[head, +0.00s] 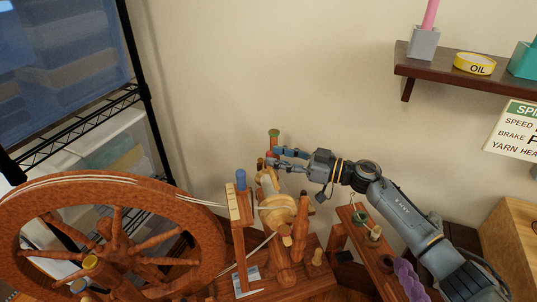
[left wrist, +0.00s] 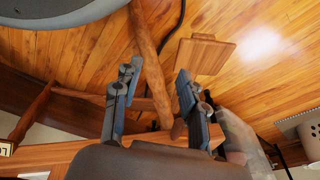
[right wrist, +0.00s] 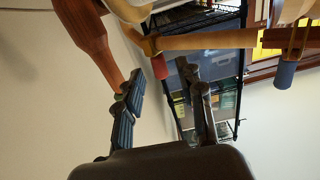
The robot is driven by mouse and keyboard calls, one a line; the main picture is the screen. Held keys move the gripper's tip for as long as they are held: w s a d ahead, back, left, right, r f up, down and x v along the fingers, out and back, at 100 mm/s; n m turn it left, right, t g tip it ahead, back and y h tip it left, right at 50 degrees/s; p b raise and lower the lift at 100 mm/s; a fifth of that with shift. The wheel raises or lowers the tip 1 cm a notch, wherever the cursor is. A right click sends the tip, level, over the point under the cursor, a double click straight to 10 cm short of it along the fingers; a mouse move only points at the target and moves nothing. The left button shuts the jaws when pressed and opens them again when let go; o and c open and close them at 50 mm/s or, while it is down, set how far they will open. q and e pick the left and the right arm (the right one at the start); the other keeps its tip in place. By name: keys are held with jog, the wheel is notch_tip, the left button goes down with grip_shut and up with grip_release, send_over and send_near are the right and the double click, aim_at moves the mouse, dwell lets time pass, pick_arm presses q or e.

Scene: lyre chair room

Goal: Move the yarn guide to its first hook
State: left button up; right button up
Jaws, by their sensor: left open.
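The spinning wheel's flyer and bobbin (head: 278,212) stand at the middle of the head view. A small red piece (head: 274,150), which may be the yarn guide, sits at the flyer's far end. It also shows as a red knob (right wrist: 160,67) in the right wrist view. My right gripper (head: 274,158) is at that end, with its fingers apart on either side of the red piece; contact cannot be told. The hooks cannot be made out. My left gripper (left wrist: 157,72) is open and empty above the wooden floor, outside the head view.
The large drive wheel (head: 113,240) fills the lower left. A blue-tipped post (head: 241,181) stands left of the bobbin. A side rail (head: 372,250) stands under my right arm. A wall shelf (head: 475,73) is at upper right. A wire rack (head: 80,127) stands at left.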

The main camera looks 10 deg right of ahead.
jog(key=v, duration=0.8)
jog(key=shift+d, duration=0.2)
jog(key=shift+s, duration=0.1)
